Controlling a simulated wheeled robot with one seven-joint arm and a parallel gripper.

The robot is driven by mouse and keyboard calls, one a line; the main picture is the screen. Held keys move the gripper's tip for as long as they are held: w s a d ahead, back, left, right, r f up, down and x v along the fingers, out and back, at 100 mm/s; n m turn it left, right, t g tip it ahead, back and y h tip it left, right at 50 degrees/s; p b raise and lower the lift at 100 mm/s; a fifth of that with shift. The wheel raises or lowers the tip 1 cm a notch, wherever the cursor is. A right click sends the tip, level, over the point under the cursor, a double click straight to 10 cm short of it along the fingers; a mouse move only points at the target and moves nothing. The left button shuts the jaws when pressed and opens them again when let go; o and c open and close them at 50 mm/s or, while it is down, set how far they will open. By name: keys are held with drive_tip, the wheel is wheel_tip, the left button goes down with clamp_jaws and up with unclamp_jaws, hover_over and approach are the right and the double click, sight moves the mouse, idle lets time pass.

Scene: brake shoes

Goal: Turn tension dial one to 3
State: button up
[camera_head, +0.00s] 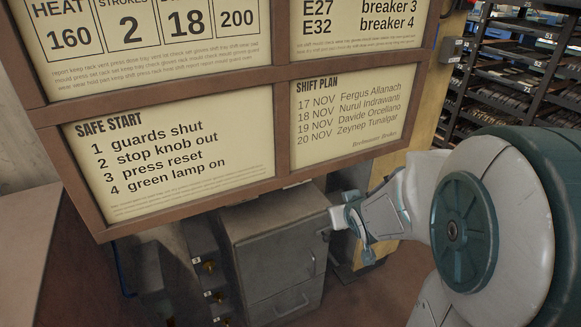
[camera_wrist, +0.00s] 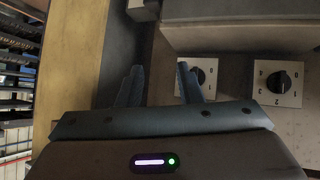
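Two black dials on pale square plates show in the wrist view: a nearer dial (camera_wrist: 198,77) and a farther-right dial (camera_wrist: 279,82). Small digits ring each knob; the pointer settings are too small to read surely. No label tells me which is tension dial one. My gripper (camera_wrist: 159,82) is open and empty, its fingers apart. The right finger covers the left part of the nearer dial's plate in this view; I see no grip on the knob. In the head view the dials are not visible and my arm reaches in beside a grey cabinet (camera_head: 277,252).
A brown-framed notice board (camera_head: 283,122) hangs over the cabinet's top. A yellowish post (camera_wrist: 73,70) stands left in the wrist view. A grey housing (camera_wrist: 240,32) juts out above the dials. Shelving (camera_head: 510,85) stands at the back right.

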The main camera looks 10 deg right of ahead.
drive_tip(key=w+a+f+t+y+b, duration=0.1)
drive_tip(key=w+a+t+y+b, duration=0.1)
drive_tip(key=w, duration=0.3)
drive_tip(key=w+a+f+n+t+y+b, duration=0.1)
drive_tip(key=w+a+t+y+b, duration=0.1)
drive_tip(key=w+b, duration=0.2)
drive_tip(key=w+a+f+n+t+y+b, duration=0.1)
drive_tip(key=w+a+t+y+b, duration=0.1)
drive_tip(key=w, duration=0.6)
drive_tip(key=shift+w+a+f+t+y+b, duration=0.3)
drive_tip(key=shift+t+b, duration=0.1)
drive_tip(key=shift+b, duration=0.35)
drive_tip(key=shift+s, duration=0.1)
clamp_jaws()
